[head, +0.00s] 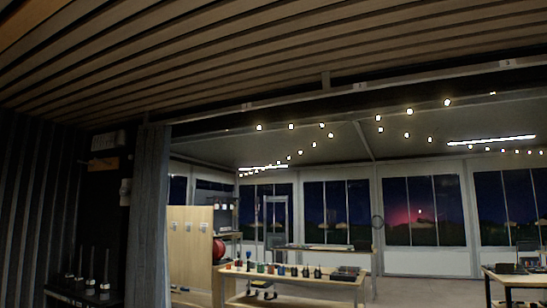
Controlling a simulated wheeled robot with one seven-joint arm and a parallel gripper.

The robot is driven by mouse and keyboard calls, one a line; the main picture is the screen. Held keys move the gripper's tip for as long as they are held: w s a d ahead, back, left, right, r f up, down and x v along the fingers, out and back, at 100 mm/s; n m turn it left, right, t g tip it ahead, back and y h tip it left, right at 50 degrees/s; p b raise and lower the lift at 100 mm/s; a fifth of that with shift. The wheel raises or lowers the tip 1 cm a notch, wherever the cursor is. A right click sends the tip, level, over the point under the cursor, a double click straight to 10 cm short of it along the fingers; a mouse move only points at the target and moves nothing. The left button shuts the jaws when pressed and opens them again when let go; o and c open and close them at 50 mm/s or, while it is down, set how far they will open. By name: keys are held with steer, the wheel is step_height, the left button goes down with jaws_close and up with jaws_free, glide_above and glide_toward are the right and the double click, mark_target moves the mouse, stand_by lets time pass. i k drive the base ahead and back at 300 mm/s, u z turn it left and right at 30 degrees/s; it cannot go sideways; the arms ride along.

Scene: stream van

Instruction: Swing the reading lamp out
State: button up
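I cannot make out a reading lamp for certain in the head view. On the dark wall at the left there is a grey box-like fitting (108,140) with a small wooden piece (103,164) below it. A small pale fitting (125,192) sits lower, beside the curtain. It is too dark to tell whether any of these belongs to a lamp. My gripper is not in view.
A grey curtain (150,220) hangs beside the opening. Several upright thin items stand on a dark surface (82,292) at lower left. Beyond are a wooden bench (300,284) with small objects, a wooden panel (190,245), another table (515,280) and open floor (425,290).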

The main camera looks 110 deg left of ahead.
mark_target(121, 138)
steer(key=k, duration=0.35)
steer(key=u, duration=4.3)
steer(key=k, duration=0.2)
steer(key=u, duration=0.15)
